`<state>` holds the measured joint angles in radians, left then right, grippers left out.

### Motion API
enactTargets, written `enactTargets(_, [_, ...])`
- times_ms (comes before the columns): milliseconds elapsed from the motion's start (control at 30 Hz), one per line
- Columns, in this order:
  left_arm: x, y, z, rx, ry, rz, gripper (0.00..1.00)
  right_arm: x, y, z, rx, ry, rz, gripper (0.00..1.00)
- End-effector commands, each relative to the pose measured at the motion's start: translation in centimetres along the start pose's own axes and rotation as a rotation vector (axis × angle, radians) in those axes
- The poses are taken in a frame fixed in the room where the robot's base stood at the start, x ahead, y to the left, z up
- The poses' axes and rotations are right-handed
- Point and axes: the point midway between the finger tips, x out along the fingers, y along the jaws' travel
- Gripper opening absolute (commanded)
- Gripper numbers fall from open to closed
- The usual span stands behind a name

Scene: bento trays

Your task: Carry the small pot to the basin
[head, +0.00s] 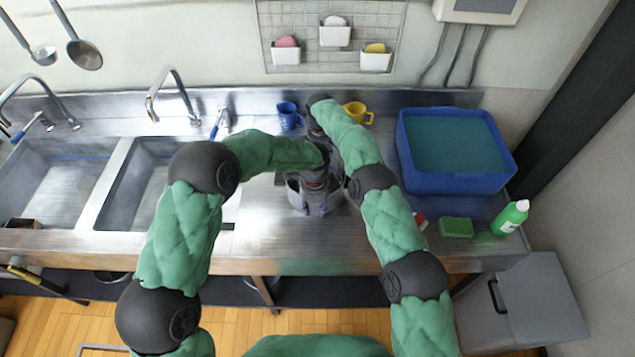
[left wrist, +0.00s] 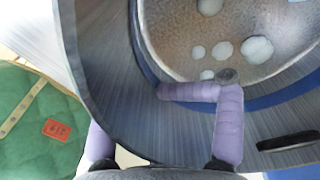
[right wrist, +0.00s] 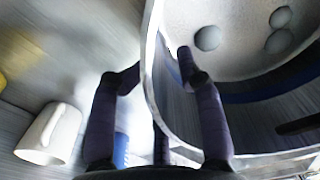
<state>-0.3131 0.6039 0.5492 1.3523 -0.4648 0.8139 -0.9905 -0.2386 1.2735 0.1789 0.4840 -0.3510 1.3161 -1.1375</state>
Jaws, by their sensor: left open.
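The small pot, a grey metal vessel with pale round blobs inside, fills much of the left wrist view (left wrist: 100,60) and the right wrist view (right wrist: 155,90). In the head view my arms and grippers largely cover it. My left gripper (head: 312,188) is open at the pot, with one purple finger inside the rim and the other outside, also seen in the left wrist view (left wrist: 165,110). My right gripper (right wrist: 155,90) has its fingers apart on either side of the pot's wall. The blue basin (head: 455,183) with teal water stands at the right of the counter.
A blue mug (head: 290,116) and a yellow mug (head: 358,112) stand at the back. A white mug (right wrist: 50,135) shows in the right wrist view. A green sponge (head: 456,228) and green bottle (head: 510,218) are in front of the basin. Sinks (head: 125,185) lie left.

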Motion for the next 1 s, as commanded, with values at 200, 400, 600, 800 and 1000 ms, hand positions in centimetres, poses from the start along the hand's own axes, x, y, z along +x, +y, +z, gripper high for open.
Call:
enactTargets(200, [1.18,0.00,0.00,0.001,0.001,-0.001,0.37,0.74,0.14,-0.04,0.001,0.002,0.005,0.37])
enactTargets(400, [1.17,-0.12,-0.02,0.001,0.002,-0.005,0.37,0.72,0.18,-0.05,0.001,0.002,0.007,0.37])
enactTargets(600, [1.05,-0.21,-0.02,0.001,0.002,-0.007,0.12,0.63,0.20,-0.05,0.001,0.002,0.008,0.09])
enactTargets(800, [1.07,-0.10,-0.04,0.001,0.001,-0.005,0.00,0.50,0.37,-0.01,0.002,0.003,0.013,0.00])
enactTargets(1000, [1.16,0.08,-0.05,0.002,0.000,0.000,0.00,0.26,0.58,0.04,0.004,0.005,0.021,0.00])
